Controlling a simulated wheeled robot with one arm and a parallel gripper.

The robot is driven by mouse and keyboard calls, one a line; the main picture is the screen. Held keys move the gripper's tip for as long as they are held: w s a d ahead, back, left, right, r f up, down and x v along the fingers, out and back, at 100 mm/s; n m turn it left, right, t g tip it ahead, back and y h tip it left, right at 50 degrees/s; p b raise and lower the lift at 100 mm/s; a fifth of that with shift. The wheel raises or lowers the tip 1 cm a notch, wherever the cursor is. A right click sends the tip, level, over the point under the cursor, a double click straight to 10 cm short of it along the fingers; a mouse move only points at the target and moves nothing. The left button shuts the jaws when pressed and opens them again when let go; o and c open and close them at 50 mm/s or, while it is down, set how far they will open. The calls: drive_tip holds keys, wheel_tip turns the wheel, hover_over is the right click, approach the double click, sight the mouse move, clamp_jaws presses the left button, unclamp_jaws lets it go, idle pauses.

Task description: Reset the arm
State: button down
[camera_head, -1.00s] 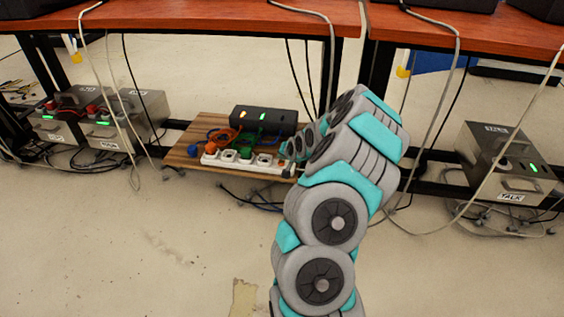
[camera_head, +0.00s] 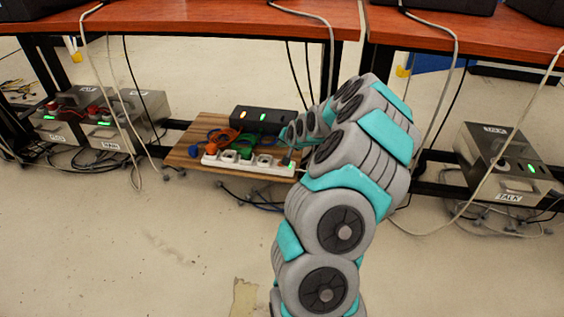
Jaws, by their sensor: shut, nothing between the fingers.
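My arm (camera_head: 335,215), grey and teal, rises from the bottom of the head view. It bends at an elbow, and its far links (camera_head: 308,125) reach left and away toward a wooden board (camera_head: 180,157) under the desk. A white power strip (camera_head: 248,164) lies along the front of the board, close to the arm's end. Blue, orange and green plugs and cables lie by it. A black box (camera_head: 263,121) with lit orange and green lights stands behind it.
Red-brown desks (camera_head: 190,18) with dark legs run above. Grey cables hang in front of the desks. The front floor is open.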

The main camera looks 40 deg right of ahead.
idle(0.4)
drive_tip(key=s+a+r+n+g+y+p, duration=0.1)
drive_tip(key=s+a+r+n+p, duration=0.15)
drive_tip(key=a+r, duration=0.45)
drive_tip(key=s+a+r+n+g+y+p, duration=0.1)
drive_tip(key=s+a+r+n+g, duration=0.15)
drive_tip(key=a, duration=0.75)
drive_tip(key=s+a+r+n+y+p, duration=0.1)
drive_tip(key=s+a+r+n, duration=0.15)
drive_tip(key=a+r, duration=0.45)
drive_tip(key=s+a+r+n+g+p, duration=0.1)
drive_tip(key=s+a+r+g+p, duration=0.1)
drive_tip(key=s, duration=0.9)
drive_tip(key=s+a+r+n+g+p, duration=0.2)
drive_tip(key=s+a+r, duration=0.2)
drive_tip(key=s+a, duration=0.3)
drive_tip(key=s+a+r+n+g+p, duration=0.1)
drive_tip(key=s+a, duration=0.4)
drive_tip(key=s, duration=1.1)
wheel_tip(320, 180, up, 2)
drive_tip(key=shift+s+g+h+p, duration=0.15)
drive_tip(key=shift+g+h+p, duration=0.35)
drive_tip(key=shift+g, duration=0.55)
drive_tip(key=shift+a, duration=0.1)
